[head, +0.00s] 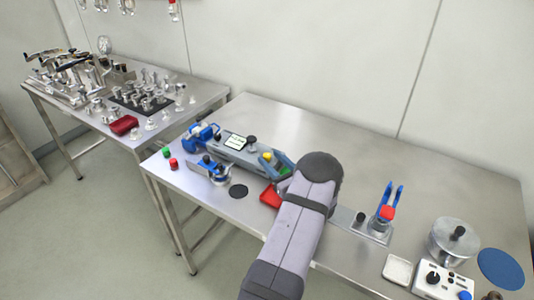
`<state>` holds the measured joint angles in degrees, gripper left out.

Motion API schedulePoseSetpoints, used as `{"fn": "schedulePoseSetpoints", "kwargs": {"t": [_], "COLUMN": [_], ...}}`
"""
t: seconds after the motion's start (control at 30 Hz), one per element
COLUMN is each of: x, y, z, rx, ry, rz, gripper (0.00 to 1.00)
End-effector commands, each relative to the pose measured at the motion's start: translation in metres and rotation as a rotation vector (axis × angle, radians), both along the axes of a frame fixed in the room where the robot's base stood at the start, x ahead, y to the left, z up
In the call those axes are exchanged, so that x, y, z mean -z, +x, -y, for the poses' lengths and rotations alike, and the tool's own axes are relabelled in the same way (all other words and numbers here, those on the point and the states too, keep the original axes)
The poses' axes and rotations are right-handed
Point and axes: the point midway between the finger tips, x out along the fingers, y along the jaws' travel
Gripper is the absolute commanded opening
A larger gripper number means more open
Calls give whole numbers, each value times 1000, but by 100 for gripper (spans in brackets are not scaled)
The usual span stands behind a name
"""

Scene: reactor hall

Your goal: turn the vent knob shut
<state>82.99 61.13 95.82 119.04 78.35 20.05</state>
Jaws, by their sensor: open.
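I cannot tell for sure which knob is the vent knob. A black knob (252,141) stands on the grey device with a small display (235,141), near the middle of the table. Another black knob (433,278) is on a white control box with a blue button (465,295) at the front right. A small black knob (361,217) stands on a plate right of my arm. No setting of any knob can be read. My arm reaches up through the middle of the table; my gripper is hidden behind its dark rounded joint.
Blue valve fittings (201,135) sit left of the device. A red tray (270,196) lies beside my arm. Right of it are a blue forked stand (397,195), a lidded metal pot (440,250) and a blue disc (500,268). The table's back right is clear.

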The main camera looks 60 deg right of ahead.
Motion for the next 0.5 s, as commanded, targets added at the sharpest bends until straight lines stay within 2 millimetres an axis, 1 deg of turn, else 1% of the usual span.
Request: {"fn": "schedulePoseSetpoints", "kwargs": {"t": [0.03,0.2,0.33,0.5], "x": [-2,-1,0,0], "y": [7,22,28,29], "z": [2,9,12,13], "rx": [-2,-1,0,0], "ry": [1,-1,0,0], "rz": [0,0,0,0], "gripper": [41,41,41,41]}}
